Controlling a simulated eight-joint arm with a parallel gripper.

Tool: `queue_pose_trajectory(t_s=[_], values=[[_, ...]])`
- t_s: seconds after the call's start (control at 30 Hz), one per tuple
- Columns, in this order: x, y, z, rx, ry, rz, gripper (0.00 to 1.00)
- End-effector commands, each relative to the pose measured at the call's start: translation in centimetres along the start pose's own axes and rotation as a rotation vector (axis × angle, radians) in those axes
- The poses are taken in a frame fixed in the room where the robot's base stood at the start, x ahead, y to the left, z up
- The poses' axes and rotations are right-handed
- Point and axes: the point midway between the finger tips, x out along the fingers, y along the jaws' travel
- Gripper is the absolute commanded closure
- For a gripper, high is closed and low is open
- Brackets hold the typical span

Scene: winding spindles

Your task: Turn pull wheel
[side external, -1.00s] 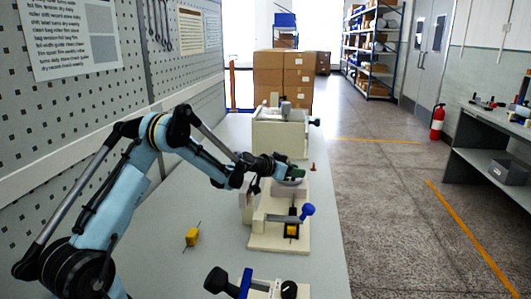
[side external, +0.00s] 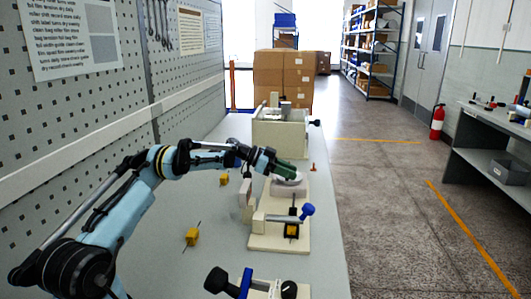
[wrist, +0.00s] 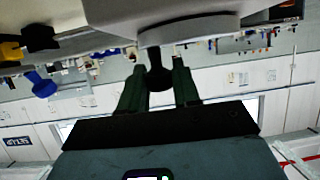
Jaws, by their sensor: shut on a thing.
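The pull wheel (side external: 290,188) is a pale grey disc on the cream fixture (side external: 285,243) at mid-table. In the wrist view the wheel's disc (wrist: 190,30) is at the top, just beyond the fingertips. My gripper (side external: 293,177) reaches the wheel from the left. In the wrist view its dark green fingers (wrist: 158,68) are closed on a dark knob (wrist: 157,78), which sticks out from the wheel's face. The knob is hidden by my fingers in the side view. How far the wheel is turned cannot be told.
A blue-knobbed lever (side external: 307,210) and a yellow-and-black spindle (side external: 292,230) are on the fixture's near side. Yellow pieces lie on the table at left (side external: 192,237) and behind (side external: 224,178). Another cream unit (side external: 281,135) stands behind; a black-knobbed one (side external: 216,281) is in front.

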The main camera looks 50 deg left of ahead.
Motion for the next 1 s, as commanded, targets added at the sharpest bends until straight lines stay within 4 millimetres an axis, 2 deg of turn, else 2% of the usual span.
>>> queue_pose_trajectory(t_s=[0.53, 0.57, 0.67, 0.7, 1.0], values=[[0.02, 0.00, 0.28, 0.010, -0.008, 0.020, 0.99], [0.03, 0.00, 0.28, 0.010, -0.008, 0.020, 0.66], [0.02, 0.00, 0.22, 0.009, -0.006, 0.020, 0.50], [0.02, 0.00, 0.20, 0.009, -0.006, 0.020, 0.48], [-0.22, -0.02, 0.11, 0.008, -0.003, 0.019, 0.48]])
